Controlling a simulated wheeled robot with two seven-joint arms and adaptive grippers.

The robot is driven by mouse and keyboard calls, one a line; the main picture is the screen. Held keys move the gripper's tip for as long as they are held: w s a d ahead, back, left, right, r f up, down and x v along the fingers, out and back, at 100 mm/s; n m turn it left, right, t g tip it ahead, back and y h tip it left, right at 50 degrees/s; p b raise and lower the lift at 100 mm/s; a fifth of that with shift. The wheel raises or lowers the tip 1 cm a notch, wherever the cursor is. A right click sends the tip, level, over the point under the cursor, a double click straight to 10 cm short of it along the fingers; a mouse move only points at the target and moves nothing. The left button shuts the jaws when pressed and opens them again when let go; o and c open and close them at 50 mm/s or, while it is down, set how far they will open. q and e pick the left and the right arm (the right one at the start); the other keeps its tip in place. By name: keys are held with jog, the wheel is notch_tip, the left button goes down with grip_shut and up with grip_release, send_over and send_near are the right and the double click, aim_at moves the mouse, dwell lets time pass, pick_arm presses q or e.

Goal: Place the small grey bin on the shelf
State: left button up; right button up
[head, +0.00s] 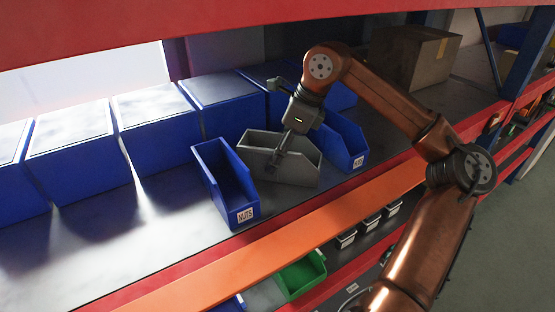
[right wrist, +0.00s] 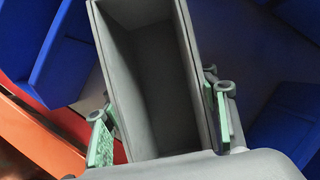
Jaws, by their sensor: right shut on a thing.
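The small grey bin (head: 300,172) is open-topped and empty. It is at the shelf front, between the blue bin labelled NUTS (head: 238,200) and another labelled blue bin (head: 345,148), turned at an angle to them. My right gripper (head: 283,152) is shut on it from above. In the right wrist view the grey bin (right wrist: 155,75) lies between the green-padded fingers of my right gripper (right wrist: 160,122). Whether its base touches the shelf surface (head: 150,225) cannot be told. My left gripper is not in view.
A row of large blue bins (head: 160,125) stands behind. A cardboard box (head: 415,55) is at the back right. An orange rail (head: 270,240) runs along the front, above a lower level with a green bin (head: 302,275). A red beam (head: 250,22) crosses overhead.

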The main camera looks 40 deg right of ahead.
jog(key=shift+a+r, duration=0.15)
jog(key=o, duration=0.9)
jog(key=shift+w+f, duration=0.1)
jog(key=shift+f, duration=0.1)
jog(key=shift+o, duration=0.9)
